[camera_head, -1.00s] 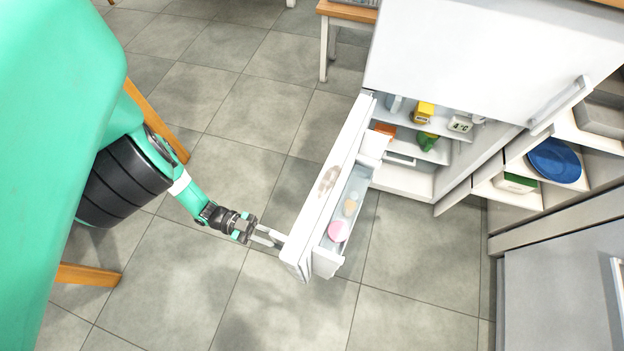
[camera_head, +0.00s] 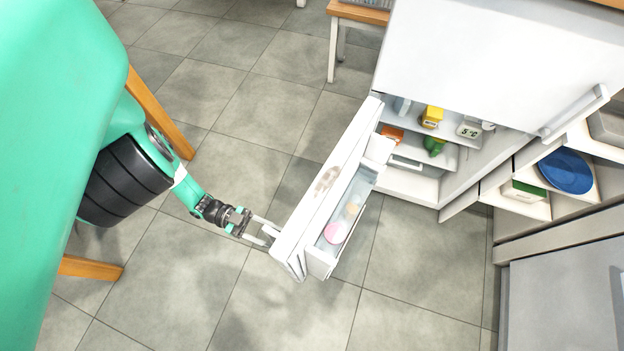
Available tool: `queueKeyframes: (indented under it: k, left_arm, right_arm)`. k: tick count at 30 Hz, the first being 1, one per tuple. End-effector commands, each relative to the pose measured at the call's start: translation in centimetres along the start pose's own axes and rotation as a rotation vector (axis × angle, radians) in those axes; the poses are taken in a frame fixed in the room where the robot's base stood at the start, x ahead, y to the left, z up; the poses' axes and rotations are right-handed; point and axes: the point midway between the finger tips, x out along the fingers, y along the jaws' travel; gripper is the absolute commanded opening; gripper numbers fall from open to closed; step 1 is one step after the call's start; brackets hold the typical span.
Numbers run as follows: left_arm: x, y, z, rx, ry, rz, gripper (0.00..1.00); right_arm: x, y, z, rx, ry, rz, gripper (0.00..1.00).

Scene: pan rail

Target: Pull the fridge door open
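The white fridge (camera_head: 480,60) stands at the upper right. Its lower door (camera_head: 325,190) is swung wide open toward the left, showing the lit shelves inside and the door bins. My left gripper (camera_head: 262,232) is at the outer face of the door near its free edge, by the white door handle (camera_head: 268,226). The fingers and the handle overlap, so I cannot tell whether the gripper is shut on it. My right gripper is out of view.
An upper door with a handle (camera_head: 575,112) is shut. Open shelves with a blue plate (camera_head: 565,170) stand at the right. A wooden-topped table (camera_head: 358,14) is behind. The tiled floor (camera_head: 190,280) around the door is clear.

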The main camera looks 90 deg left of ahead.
Motion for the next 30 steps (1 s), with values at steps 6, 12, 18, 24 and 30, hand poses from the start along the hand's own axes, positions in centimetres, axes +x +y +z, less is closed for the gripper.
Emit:
queueKeyframes:
  k: [6, 12, 18, 24, 30]
  left_arm:
    - [0.0, 0.0, 0.0, 0.000, 0.002, 0.001, 0.50]
    - [-2.3, -0.1, 0.2, 0.003, -0.001, -0.004, 0.50]
    - [-7.1, -0.1, 0.4, 0.002, -0.004, -0.003, 0.50]
    - [-10.7, 0.0, 0.3, 0.001, -0.001, -0.001, 0.50]
    - [-11.7, 0.0, 0.0, 0.000, 0.001, 0.001, 0.50]
  right_arm:
    - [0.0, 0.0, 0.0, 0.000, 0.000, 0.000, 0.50]
    - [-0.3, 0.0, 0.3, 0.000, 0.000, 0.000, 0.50]
    - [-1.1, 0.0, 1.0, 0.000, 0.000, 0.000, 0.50]
    - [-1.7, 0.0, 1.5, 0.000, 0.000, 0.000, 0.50]
    - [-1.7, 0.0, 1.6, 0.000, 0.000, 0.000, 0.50]
